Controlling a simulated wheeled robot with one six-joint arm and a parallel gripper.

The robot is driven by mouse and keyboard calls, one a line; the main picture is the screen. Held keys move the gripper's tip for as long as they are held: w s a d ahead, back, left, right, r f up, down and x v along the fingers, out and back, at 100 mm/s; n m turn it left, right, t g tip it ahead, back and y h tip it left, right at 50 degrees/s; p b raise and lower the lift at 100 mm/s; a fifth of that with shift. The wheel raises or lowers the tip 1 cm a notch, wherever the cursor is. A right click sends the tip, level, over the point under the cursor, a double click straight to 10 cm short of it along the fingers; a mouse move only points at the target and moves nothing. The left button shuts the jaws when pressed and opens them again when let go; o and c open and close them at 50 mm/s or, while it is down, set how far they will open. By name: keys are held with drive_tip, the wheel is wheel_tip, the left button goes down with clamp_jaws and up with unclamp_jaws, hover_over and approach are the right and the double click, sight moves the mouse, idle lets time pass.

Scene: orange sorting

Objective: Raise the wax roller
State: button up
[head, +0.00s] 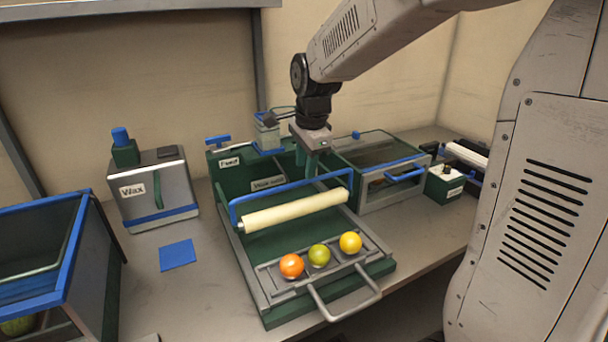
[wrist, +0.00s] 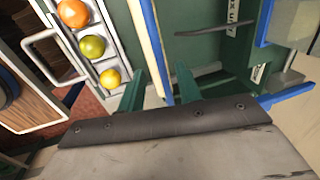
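The wax roller is a cream cylinder (head: 292,211) with a blue handle frame (head: 285,187), lying across the green station behind the fruit tray. In the wrist view the cream roller (wrist: 146,40) and the blue bar (wrist: 155,40) run lengthwise, with their lower ends between my fingers. My gripper (head: 312,170) points down at the right half of the blue bar. In the wrist view my gripper (wrist: 160,78) has its two green fingers apart. Whether either finger touches the bar cannot be told.
An orange (head: 291,265), a green fruit (head: 319,255) and a yellow fruit (head: 350,243) sit in the tray in front of the roller. A Wax box (head: 157,190) stands left, a blue-handled glass-topped box (head: 385,175) right. Bare table shows around the blue square (head: 177,255).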

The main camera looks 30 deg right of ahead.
sight(303, 181)
drive_tip(key=shift+w+f, duration=0.2)
drive_tip(key=shift+f, duration=0.75)
drive_tip(key=shift+w+f, duration=0.15)
drive_tip(key=shift+f, duration=0.8)
